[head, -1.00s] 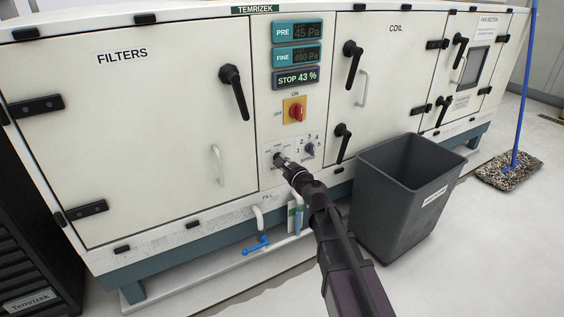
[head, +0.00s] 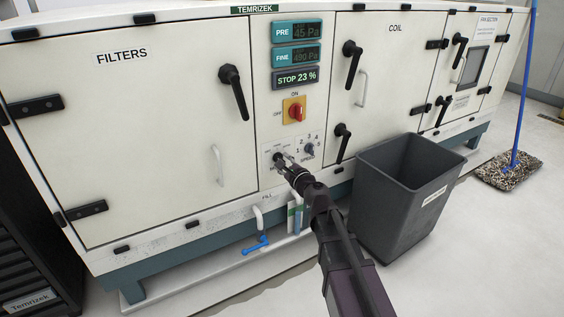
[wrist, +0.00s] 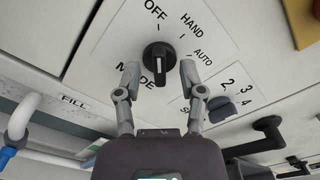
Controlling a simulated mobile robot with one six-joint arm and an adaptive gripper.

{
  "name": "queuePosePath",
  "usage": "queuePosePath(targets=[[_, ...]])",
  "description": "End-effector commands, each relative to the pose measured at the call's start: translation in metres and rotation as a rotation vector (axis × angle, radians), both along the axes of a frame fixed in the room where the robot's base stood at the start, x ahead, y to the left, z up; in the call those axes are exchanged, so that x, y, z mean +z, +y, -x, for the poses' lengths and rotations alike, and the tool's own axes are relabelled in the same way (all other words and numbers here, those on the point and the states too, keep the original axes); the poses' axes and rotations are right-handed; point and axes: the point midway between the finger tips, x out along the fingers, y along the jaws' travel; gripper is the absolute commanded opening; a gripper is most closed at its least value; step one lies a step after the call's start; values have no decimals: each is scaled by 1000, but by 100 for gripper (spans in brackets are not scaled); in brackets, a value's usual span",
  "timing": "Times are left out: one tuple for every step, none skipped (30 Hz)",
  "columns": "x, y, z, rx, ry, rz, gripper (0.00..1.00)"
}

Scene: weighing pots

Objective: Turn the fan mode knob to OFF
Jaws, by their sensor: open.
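The fan mode knob (wrist: 158,57) is black and round with a raised bar, on a white plate marked OFF, HAND, AUTO and MODE. In the wrist view its bar runs nearly upright, with OFF above it and a white line on its lower part. In the head view the knob (head: 277,158) is small, partly hidden by my gripper (head: 286,162). My gripper, also in the wrist view (wrist: 159,70), is open. Its fingertips stand on either side of the knob's lower part, with visible gaps, and hold nothing.
A speed knob (head: 309,148) sits just right of the mode knob. A red rotary switch (head: 295,112) is above, under a display (head: 296,78) reading STOP 23 %. A grey bin (head: 395,215) stands close right of my arm. A blue-handled valve (head: 256,245) is below.

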Motion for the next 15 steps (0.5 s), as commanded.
queuePosePath(targets=[[0,-4,6,0,0,0,51],[0,-5,9,-1,0,0,51],[0,-8,14,-1,0,0,51],[0,-10,17,-1,0,0,51],[0,-13,21,-1,0,0,51],[0,-16,26,-1,0,0,51],[0,-19,30,-1,0,0,51],[0,-22,34,-1,0,0,51],[0,-26,39,-1,0,0,51],[0,-28,44,-1,0,0,51],[0,-31,48,-1,0,0,51],[0,-35,53,-1,0,0,51],[0,-37,57,-2,-1,0,51],[0,-40,61,-3,0,0,51],[0,-44,66,-3,-1,1,51]])
